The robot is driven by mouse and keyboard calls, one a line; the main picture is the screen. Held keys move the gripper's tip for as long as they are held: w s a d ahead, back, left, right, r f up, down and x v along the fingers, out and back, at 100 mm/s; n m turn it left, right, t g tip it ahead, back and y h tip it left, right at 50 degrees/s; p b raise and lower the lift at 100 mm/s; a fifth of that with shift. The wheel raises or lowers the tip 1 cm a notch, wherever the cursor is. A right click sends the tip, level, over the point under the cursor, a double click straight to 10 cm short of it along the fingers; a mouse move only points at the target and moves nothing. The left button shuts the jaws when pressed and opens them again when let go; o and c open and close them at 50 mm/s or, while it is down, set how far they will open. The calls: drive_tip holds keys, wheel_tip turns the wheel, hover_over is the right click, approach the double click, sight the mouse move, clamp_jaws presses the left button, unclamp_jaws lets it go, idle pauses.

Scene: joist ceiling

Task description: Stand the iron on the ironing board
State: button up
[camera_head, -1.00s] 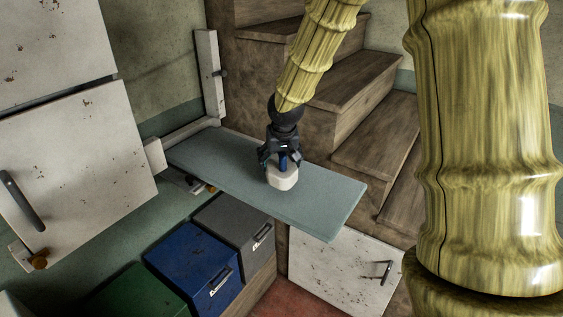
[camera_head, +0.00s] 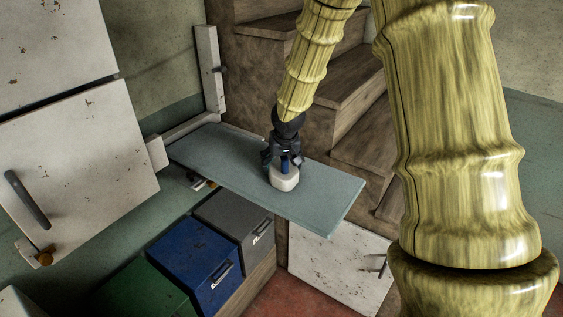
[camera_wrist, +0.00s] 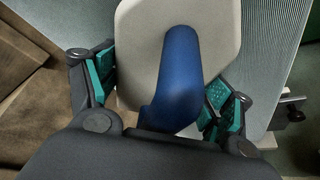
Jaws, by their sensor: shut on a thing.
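The iron (camera_head: 284,180) has a whitish body and a blue handle. It is at the middle of the grey-blue ironing board (camera_head: 328,205). My gripper (camera_head: 284,162) comes down from above and is shut on the iron. In the wrist view the iron's pale body (camera_wrist: 140,60) and blue handle (camera_wrist: 178,75) lie between the green-padded fingers of my gripper (camera_wrist: 160,92). The board's surface (camera_wrist: 268,50) shows behind it. The iron's underside is hidden, so I cannot tell whether it touches the board.
Wooden stairs (camera_head: 290,70) rise right behind the board. A white cabinet door (camera_head: 75,160) is at the left. Blue (camera_head: 195,262), grey (camera_head: 236,222) and green (camera_head: 145,292) boxes stand below the board. A white cabinet (camera_head: 335,270) is under its near end.

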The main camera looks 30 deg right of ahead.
drive_tip(key=shift+w+f, duration=0.1)
drive_tip(key=o, duration=1.6)
drive_tip(key=shift+o, duration=0.2)
drive_tip(key=shift+b+v, duration=1.1)
drive_tip(key=shift+v, duration=5.05)
